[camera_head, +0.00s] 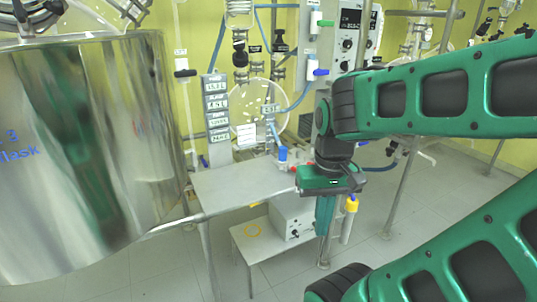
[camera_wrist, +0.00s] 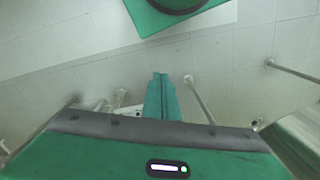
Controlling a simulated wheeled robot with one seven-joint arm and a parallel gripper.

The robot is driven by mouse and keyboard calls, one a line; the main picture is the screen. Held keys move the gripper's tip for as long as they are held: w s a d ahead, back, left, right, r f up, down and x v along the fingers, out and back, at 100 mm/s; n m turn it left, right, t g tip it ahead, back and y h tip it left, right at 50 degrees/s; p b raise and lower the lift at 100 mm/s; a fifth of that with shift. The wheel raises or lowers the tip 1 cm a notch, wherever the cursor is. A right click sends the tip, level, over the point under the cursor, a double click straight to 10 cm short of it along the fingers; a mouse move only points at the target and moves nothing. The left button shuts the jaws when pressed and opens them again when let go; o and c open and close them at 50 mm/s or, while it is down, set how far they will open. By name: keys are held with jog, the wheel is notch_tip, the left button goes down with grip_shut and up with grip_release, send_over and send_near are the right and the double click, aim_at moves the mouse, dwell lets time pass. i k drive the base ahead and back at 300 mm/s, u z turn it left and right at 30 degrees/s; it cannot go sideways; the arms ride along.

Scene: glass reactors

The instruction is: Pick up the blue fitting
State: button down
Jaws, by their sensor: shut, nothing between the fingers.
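A small blue fitting (camera_head: 283,154) shows in the head view near the back edge of the metal table. It stands at the lower end of blue tubing, beside clear and red parts. I cannot tell whether it is attached to them. My gripper (camera_head: 324,255) hangs pointing down, to the right of the table and nearer than the fitting, clearly apart from it. Its green fingers are together and empty. In the wrist view my gripper (camera_wrist: 160,76) also shows closed fingers, with the floor beyond them. I do not make out the blue fitting in the wrist view.
A large shiny metal vessel (camera_head: 90,150) fills the left of the head view. The metal table (camera_head: 225,185) has a mostly bare front. A white box (camera_head: 293,218) sits on a low stool (camera_head: 255,245). A yellow-capped tube (camera_head: 350,220) is right of my gripper. Metal poles stand at right.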

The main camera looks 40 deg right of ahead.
aim_at(283, 159)
jog(key=u, duration=0.55)
jog(key=k, duration=1)
jog(key=z, duration=0.5)
jog(key=i, duration=1.3)
jog(key=u, duration=0.05)
